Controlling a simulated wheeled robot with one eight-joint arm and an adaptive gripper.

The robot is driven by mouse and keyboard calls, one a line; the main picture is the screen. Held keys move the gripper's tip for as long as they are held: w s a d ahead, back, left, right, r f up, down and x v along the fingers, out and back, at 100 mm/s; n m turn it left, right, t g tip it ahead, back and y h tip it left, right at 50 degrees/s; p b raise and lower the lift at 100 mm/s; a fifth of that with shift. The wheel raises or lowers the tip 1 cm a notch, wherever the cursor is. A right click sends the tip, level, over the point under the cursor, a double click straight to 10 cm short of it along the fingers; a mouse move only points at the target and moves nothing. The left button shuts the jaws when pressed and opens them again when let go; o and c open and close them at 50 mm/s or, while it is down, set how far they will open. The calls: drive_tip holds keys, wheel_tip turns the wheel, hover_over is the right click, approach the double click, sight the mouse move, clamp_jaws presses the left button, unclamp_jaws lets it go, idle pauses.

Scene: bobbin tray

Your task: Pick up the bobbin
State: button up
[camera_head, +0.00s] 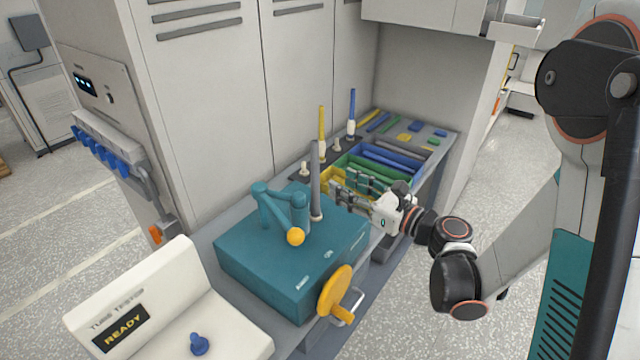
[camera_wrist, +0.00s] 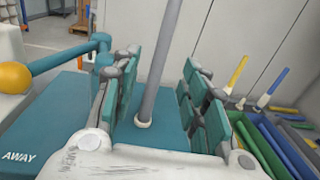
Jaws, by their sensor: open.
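A tall grey bobbin (camera_head: 315,175) stands upright on a pale peg base at the back of the teal machine (camera_head: 285,262). In the wrist view the grey bobbin (camera_wrist: 160,65) rises in line with the gap between my fingers. My gripper (camera_head: 346,185) is open and empty, just right of the grey bobbin in the head view. In the wrist view my gripper (camera_wrist: 160,82) has its teal finger pads apart on either side. I cannot tell how far the bobbin lies between them. A yellow bobbin (camera_head: 322,128) and a blue bobbin (camera_head: 351,108) stand upright farther back.
A tray with a yellow compartment (camera_head: 328,172) and green and blue ones holds several lying bobbins behind my gripper. The machine has a teal arm with an orange ball (camera_head: 295,237) and a yellow handwheel (camera_head: 336,291). A tube tester (camera_head: 170,310) reads READY. Tall grey cabinets back the bench.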

sight(318, 170)
drive_tip(key=b+x, duration=0.2)
drive_tip(key=x, duration=0.8)
drive_tip(key=shift+w+a+r, duration=0.1)
drive_tip(key=shift+w+a, duration=0.05)
drive_tip(key=shift+w, duration=0.2)
clamp_jaws()
